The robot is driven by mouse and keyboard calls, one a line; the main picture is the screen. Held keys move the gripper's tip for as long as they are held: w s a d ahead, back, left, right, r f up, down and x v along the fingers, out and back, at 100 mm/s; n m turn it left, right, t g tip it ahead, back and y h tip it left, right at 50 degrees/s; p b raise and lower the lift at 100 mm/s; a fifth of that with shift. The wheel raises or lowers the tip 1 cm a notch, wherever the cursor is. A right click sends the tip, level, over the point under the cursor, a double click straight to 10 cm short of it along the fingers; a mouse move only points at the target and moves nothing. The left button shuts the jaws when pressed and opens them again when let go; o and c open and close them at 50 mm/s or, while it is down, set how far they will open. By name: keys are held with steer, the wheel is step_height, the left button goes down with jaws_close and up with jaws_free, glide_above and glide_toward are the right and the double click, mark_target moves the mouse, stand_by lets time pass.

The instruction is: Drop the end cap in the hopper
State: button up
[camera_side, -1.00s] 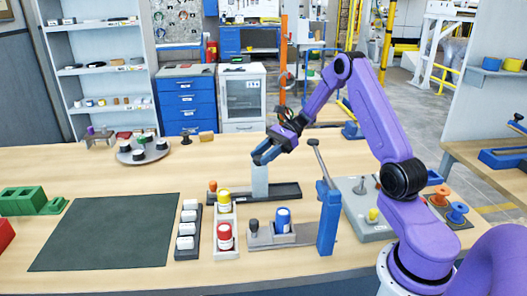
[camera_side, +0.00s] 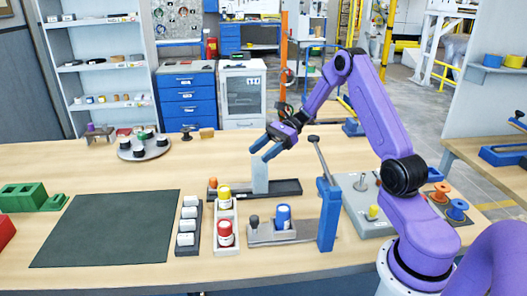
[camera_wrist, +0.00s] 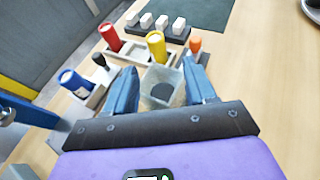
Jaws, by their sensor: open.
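The hopper is a grey square upright box (camera_side: 260,178) on a dark tray right of the table's middle. In the wrist view its open mouth (camera_wrist: 180,96) lies between my fingers. A dark round disc (camera_wrist: 162,92) shows inside it and looks like the end cap, though its depth is hard to tell. My gripper (camera_side: 260,156) is just above the hopper with its blue fingers apart. Nothing shows between the fingertips in the wrist view (camera_wrist: 163,66) except the hopper and a yellow-topped bottle behind it.
A dark tray (camera_side: 288,188) bears the hopper. Yellow (camera_side: 224,193) and red (camera_side: 225,233) bottles stand in a pale rack to the left. A blue post with a lever (camera_side: 327,215) stands close on the right. A dark mat (camera_side: 105,230) lies clear at left.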

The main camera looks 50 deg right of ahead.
steer(key=shift+s+a+f, duration=0.15)
steer(key=shift+s+f, duration=0.1)
steer(key=v, duration=1.7)
steer(key=shift+d+r, duration=0.3)
steer(key=shift+r, duration=0.1)
steer(key=shift+w, duration=0.1)
steer(key=s+a+n+g+h, duration=0.2)
steer(key=a+n, duration=0.2)
steer(key=a, duration=0.5)
steer(key=s+a+r+n+g+h, duration=0.1)
steer(key=s+a+n+g+h, duration=0.2)
steer(key=a, duration=0.5)
steer(key=s+a+n+g+h, duration=0.2)
steer(key=a+n, duration=0.4)
steer(key=a, duration=0.3)
steer(key=s+a+f+n+t+h, duration=0.1)
steer(key=s+a+n+t+h, duration=0.1)
steer(key=s+n, duration=0.8)
steer(key=s+a+f+n+t+h, duration=0.2)
steer(key=s+a+n+h, duration=0.1)
steer(key=s+n, duration=0.7)
steer(key=shift+s+a+f+h, duration=0.25)
steer(key=shift+s+a+h, duration=0.15)
steer(key=shift+s+a, duration=0.35)
